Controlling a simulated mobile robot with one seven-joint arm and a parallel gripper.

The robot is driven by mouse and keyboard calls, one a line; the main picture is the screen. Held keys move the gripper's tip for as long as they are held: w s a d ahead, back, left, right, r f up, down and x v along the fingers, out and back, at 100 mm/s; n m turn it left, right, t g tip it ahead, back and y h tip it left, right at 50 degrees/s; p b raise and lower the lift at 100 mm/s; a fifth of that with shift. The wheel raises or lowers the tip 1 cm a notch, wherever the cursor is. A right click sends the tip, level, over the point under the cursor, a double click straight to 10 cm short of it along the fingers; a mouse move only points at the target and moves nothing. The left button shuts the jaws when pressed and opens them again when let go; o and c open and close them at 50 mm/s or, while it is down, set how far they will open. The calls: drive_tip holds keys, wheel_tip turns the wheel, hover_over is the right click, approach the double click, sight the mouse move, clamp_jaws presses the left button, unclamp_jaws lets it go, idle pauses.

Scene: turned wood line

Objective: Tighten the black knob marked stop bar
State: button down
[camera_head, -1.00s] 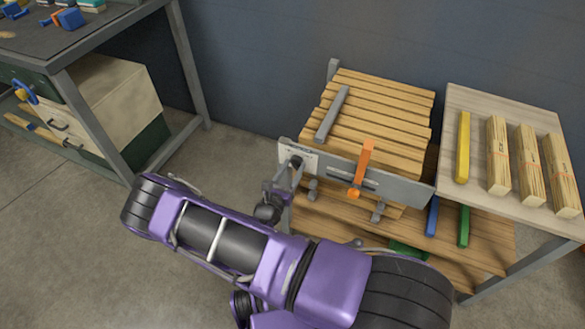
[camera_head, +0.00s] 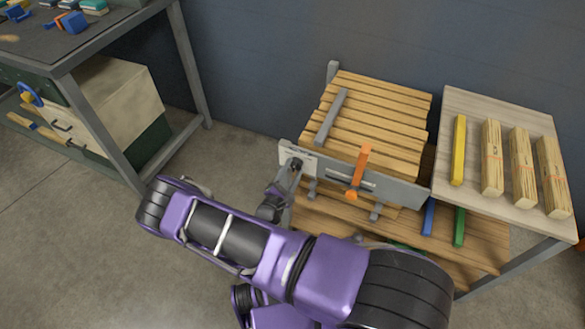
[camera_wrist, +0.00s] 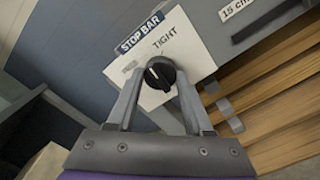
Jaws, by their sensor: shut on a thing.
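A light pointer line shows on the knob's face. In the head view the plate (camera_head: 286,150) is at the left end of the grey metal front panel (camera_head: 400,188), with my gripper (camera_head: 291,168) in front of it. The knob is small and partly covered by my gripper there.
An orange lever (camera_head: 362,165) stands out from the panel, right of the knob. Wooden slats (camera_head: 385,105) and a grey bar (camera_head: 331,117) lie behind it. A side table (camera_head: 480,195) at right holds a yellow bar (camera_head: 458,150) and bundled sticks. Floor at left is clear.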

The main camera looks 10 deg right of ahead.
drive_tip(key=m+p, duration=0.1)
drive_tip(key=m, duration=0.3)
drive_tip(key=shift+p, duration=0.3)
drive_tip(key=shift+m+p, duration=0.55)
drive_tip(key=shift+m, duration=1.25)
drive_tip(key=shift+a+m, duration=0.1)
drive_tip(key=shift+m, duration=0.2)
drive_tip(key=shift+c, duration=1.5)
unclamp_jaws()
drive_tip(key=v, duration=1.7)
drive_tip(key=shift+s, duration=0.15)
